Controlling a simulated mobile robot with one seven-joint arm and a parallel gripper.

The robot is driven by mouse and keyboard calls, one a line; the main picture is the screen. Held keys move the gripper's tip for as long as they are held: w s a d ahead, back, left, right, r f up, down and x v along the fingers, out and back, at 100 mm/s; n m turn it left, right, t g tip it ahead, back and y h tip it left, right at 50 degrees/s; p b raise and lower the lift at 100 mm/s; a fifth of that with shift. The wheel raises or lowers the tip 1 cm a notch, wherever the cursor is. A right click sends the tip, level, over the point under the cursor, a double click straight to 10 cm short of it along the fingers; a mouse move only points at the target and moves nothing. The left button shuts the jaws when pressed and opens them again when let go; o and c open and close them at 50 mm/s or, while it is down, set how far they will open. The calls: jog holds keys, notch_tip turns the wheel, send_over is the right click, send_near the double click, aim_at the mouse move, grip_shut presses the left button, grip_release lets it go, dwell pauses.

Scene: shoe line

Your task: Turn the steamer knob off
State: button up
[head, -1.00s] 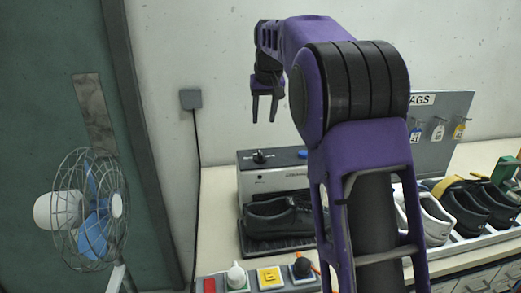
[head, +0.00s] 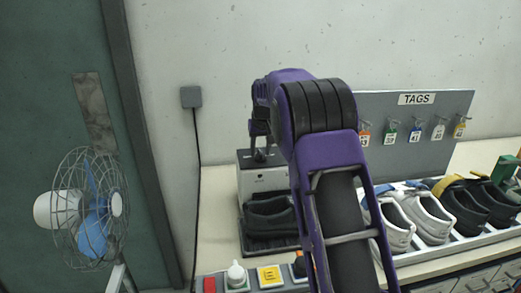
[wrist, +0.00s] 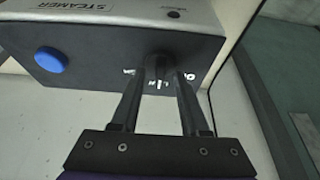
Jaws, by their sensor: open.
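The steamer (head: 262,182) is a grey box with a dark top, standing at the back of the bench against the wall. Its black knob (wrist: 158,66) sits on the dark face, with white markings beside it, partly hidden. A round blue button (wrist: 50,60) is on the same face, to the left in the wrist view. My gripper (wrist: 159,80) is open, with one finger on each side of the knob. Whether the fingers touch it I cannot tell. In the head view my gripper (head: 260,146) is down at the steamer's top, and my arm hides the steamer's right part.
A dark shoe (head: 268,215) stands on a black tray in front of the steamer. A rack of shoes (head: 450,245) and a tag board (head: 380,110) are to the right. A fan (head: 90,208) stands left.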

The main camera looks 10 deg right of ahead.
jog(key=shift+c, duration=0.2)
grip_shut()
dwell(0.3)
jog(key=n, duration=0.2)
jog(key=n+y, duration=0.1)
jog(key=n, duration=0.1)
jog(key=n+y, duration=0.1)
jog(key=n, duration=0.1)
jog(key=shift+w+d, duration=0.1)
jog(key=shift+d, duration=0.15)
jog(key=n+g+y, duration=0.1)
jog(key=n, duration=0.2)
jog(key=n+g, duration=0.1)
jog(key=n, duration=0.1)
jog(key=shift+n+y, duration=0.4)
jog(key=shift+o, duration=0.2)
grip_release()
jog(key=shift+r, duration=0.15)
